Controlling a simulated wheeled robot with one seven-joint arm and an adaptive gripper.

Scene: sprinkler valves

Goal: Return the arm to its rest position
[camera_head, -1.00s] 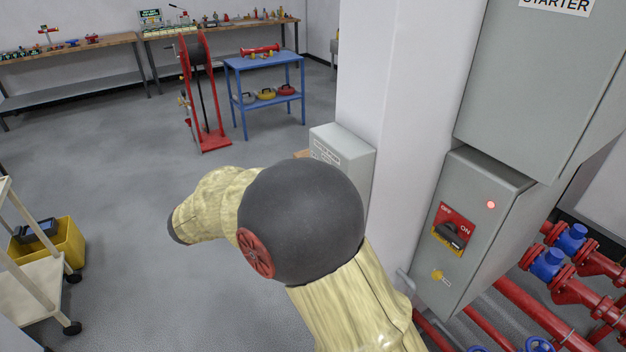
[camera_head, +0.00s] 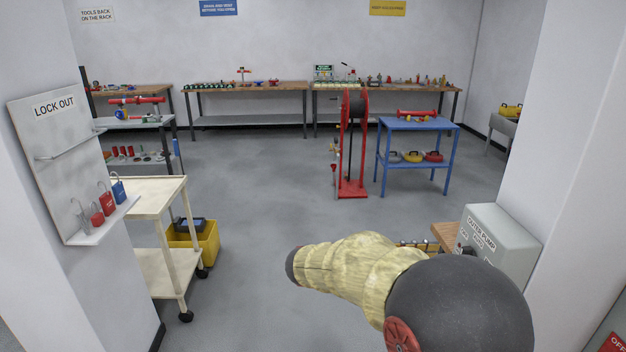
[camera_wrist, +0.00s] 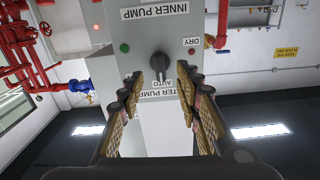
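My arm, with a pale yellow sleeve and a dark round joint, reaches across the lower right of the head view. My gripper (camera_wrist: 160,88) is open and empty in the wrist view, its two padded fingers apart. The knob appears between and beyond the fingertips; I cannot tell the exact distance. In the head view, the grey box (camera_head: 510,232) is beside the pillar, behind my arm, which hides most of the gripper.
A cream trolley (camera_head: 150,192) and a yellow bin (camera_head: 207,243) stand left. A lockout board (camera_head: 55,130) hangs on the near left wall. A red hose reel stand (camera_head: 352,187) and blue table (camera_head: 412,125) stand beyond. A white pillar (camera_head: 585,130) is close right. The middle floor is clear.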

